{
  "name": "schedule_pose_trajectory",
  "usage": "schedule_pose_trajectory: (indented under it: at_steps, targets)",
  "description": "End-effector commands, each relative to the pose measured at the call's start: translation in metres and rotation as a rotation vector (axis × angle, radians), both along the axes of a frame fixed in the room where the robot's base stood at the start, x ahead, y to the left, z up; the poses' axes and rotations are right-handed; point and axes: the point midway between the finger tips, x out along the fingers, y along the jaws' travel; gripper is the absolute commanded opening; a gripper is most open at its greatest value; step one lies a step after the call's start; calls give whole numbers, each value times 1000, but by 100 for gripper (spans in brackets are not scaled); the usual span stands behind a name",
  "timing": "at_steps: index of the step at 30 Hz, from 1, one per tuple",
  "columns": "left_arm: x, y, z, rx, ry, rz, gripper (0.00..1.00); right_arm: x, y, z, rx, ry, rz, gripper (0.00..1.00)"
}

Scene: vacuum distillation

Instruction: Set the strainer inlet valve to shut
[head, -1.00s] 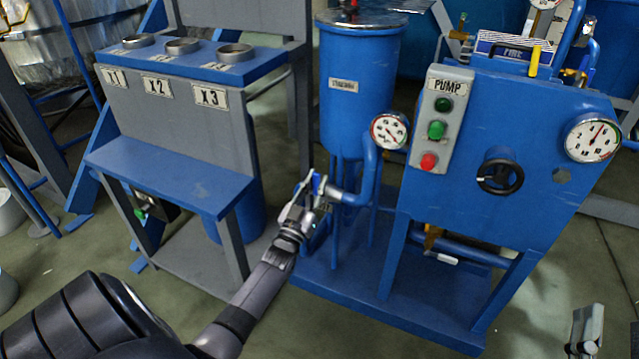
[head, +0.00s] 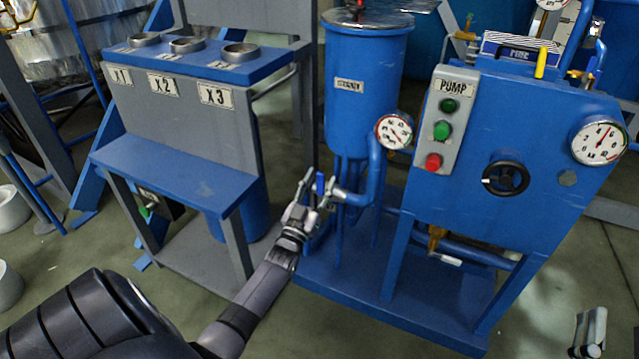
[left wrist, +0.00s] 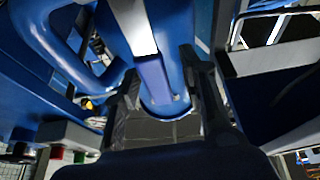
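The strainer (head: 362,95) is a tall blue vessel in the middle of the head view. Its inlet valve has a blue lever handle (head: 320,184) on the pipe at lower left of the vessel. My left gripper (head: 318,182) is at this handle, its fingers spread on either side of it. In the left wrist view the two dark fingers (left wrist: 165,92) stand apart, with a blue bar (left wrist: 152,78), apparently the lever, between them. I cannot tell whether they touch it. A grey part, apparently my right gripper (head: 588,332), shows at the lower right; its fingers are unclear.
The pump panel (head: 446,118) with buttons and a black handwheel (head: 506,178) stands right of the strainer. A pressure gauge (head: 394,131) sits close above the valve pipe. A grey-blue stand (head: 180,175) with labels X1 to X3 is at the left. Green floor is free in front.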

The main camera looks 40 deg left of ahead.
Motion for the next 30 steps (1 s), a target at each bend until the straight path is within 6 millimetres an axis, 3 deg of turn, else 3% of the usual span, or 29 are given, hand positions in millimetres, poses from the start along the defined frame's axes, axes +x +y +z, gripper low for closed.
schedule_pose_trajectory:
  at_steps: [8, 21, 30]
  targets:
    - [-15, -4, -8, -1, 3, 0, 38, 0, 1, -1, 0, 2, 2, 40]
    - [-93, -23, -40, -1, 3, 1, 38, 0, 0, 0, 0, 1, 1, 40]
    - [-108, -26, -46, 0, -1, 1, 38, 0, 0, 0, 0, 1, 1, 40]
